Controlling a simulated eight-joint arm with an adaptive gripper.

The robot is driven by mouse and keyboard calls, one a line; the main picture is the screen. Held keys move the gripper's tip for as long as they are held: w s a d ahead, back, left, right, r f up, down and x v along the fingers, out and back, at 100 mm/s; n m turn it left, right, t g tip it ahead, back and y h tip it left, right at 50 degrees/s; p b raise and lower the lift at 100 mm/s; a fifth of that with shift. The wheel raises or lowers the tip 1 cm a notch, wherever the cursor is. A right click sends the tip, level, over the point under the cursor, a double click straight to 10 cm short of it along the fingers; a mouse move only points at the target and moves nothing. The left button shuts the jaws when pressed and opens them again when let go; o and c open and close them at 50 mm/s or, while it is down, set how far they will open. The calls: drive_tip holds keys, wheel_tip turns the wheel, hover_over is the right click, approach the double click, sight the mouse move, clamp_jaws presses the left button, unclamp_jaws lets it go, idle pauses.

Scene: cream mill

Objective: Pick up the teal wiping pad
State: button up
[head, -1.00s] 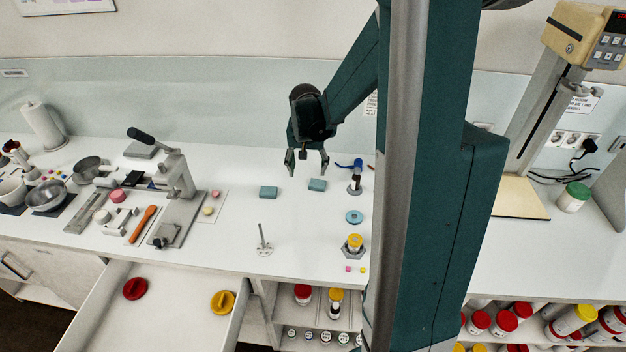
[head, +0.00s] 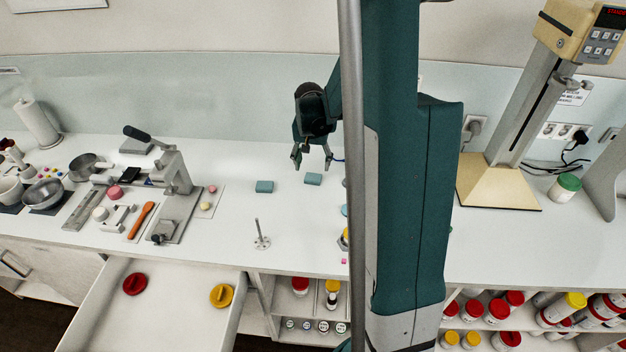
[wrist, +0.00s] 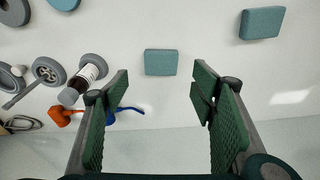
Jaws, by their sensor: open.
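Two teal pads lie flat on the white counter, a little apart. The right one (head: 313,179) is just in front of and below my gripper (head: 312,164); the other teal pad (head: 264,187) lies to its left. In the wrist view, one pad (wrist: 160,62) sits ahead of the open jaws, roughly in line with the gap between them. The second pad (wrist: 261,22) is at the upper right there. My gripper (wrist: 160,85) is open and empty, fingers pointing down above the counter. I cannot tell which pad is the wiping pad.
A metal press (head: 178,190) stands left on the counter, with an orange spatula (head: 141,220) beside it. A small upright metal rod (head: 259,235) stands near the front edge. In the wrist view, a dark bottle (wrist: 84,83) lies beside the left finger. An open drawer (head: 180,322) juts out below.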

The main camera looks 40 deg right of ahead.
sight(313, 177)
drive_tip(key=shift+w+d+f, duration=0.1)
drive_tip(key=shift+f, duration=1)
drive_tip(key=shift+f, duration=0.1)
drive_tip(key=shift+w+d+f, duration=0.15)
drive_tip(key=shift+f, duration=1.1)
drive_tip(key=shift+w+d+f, duration=0.15)
drive_tip(key=shift+f, duration=1.05)
drive_tip(key=shift+c, duration=0.6)
drive_tip(key=c, duration=0.7)
